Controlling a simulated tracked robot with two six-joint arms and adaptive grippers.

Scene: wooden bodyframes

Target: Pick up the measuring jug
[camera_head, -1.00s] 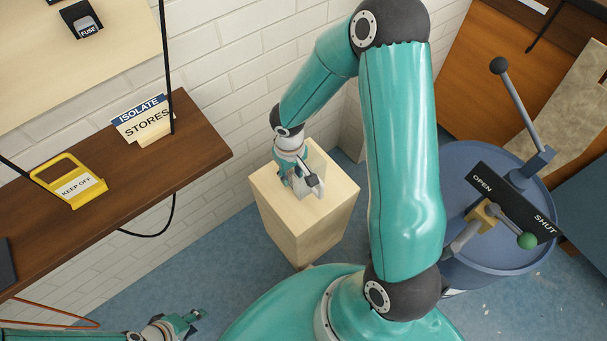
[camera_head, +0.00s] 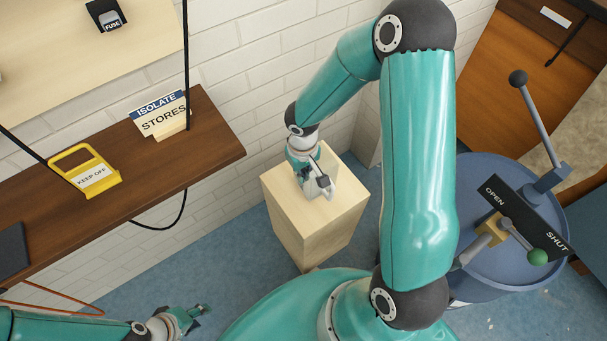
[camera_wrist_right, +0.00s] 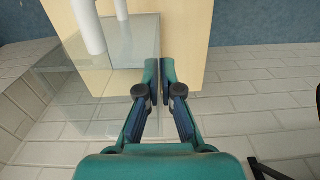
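The measuring jug (camera_wrist_right: 95,98) looks like a clear, thin-walled vessel. In the right wrist view it is at the left, over the top of a pale wooden pedestal (camera_head: 300,222). In the head view it is mostly lost behind my gripper. My right gripper (camera_wrist_right: 160,68) has its two fingers close together, one on each side of the jug's clear wall, and looks shut on it. In the head view my right gripper (camera_head: 318,182) is at the pedestal top. I cannot tell whether the jug touches the pedestal. My left gripper (camera_head: 203,315) is low at the bottom left, empty, its fingers apart.
A brown shelf (camera_head: 215,140) at the left carries a stores sign (camera_head: 163,118) and a yellow keep-off sign (camera_head: 88,172). A blue drum (camera_head: 490,265) with levers stands at the right. A white brick wall (camera_head: 260,60) is behind the pedestal. Blue floor is open left of the pedestal.

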